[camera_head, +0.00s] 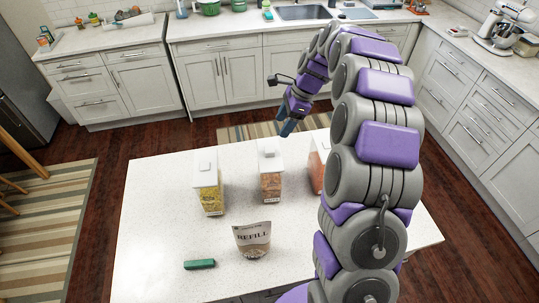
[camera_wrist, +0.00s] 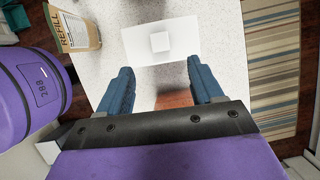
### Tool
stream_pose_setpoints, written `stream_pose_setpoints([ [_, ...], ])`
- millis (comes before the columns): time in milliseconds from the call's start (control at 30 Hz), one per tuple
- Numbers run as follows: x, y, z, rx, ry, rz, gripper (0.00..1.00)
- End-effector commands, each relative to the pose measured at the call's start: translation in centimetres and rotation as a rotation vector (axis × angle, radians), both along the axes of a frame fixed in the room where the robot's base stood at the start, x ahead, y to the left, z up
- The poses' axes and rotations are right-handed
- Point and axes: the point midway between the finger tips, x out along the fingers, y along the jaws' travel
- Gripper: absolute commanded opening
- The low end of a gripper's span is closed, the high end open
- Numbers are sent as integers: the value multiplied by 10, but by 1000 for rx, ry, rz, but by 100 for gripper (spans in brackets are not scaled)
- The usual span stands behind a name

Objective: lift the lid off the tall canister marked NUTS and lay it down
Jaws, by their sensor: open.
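Three clear canisters with white lids stand on the table. The middle one (camera_head: 271,184) holds brown contents and looks like the NUTS canister, though its label is too small to read. Its lid (camera_head: 269,146) is on, with a small block-shaped knob. My gripper (camera_head: 286,127) is open and empty, above and slightly right of that lid. In the wrist view, a white lid (camera_wrist: 136,45) with a square knob (camera_wrist: 160,41) lies ahead of the two blue fingers (camera_wrist: 161,88), apart from them. It seems to be the middle canister's lid.
A canister with yellow contents (camera_head: 208,196) stands left; one with orange contents (camera_head: 316,172) stands right, partly hidden by my arm. A REFILL bag (camera_head: 252,238) and a green block (camera_head: 200,264) are nearer me. The white table (camera_head: 150,235) is clear at left.

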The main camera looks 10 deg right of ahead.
Motion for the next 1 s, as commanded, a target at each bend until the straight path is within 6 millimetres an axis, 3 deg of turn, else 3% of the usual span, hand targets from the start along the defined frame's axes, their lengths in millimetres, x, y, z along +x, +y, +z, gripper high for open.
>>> stream_pose_setpoints([
  [233,0,19,-43,2,5,3,66],
  [567,2,25,-62,1,0,1,66],
  [833,2,35,-97,1,4,4,66],
  [1000,3,40,-107,0,2,3,66],
])
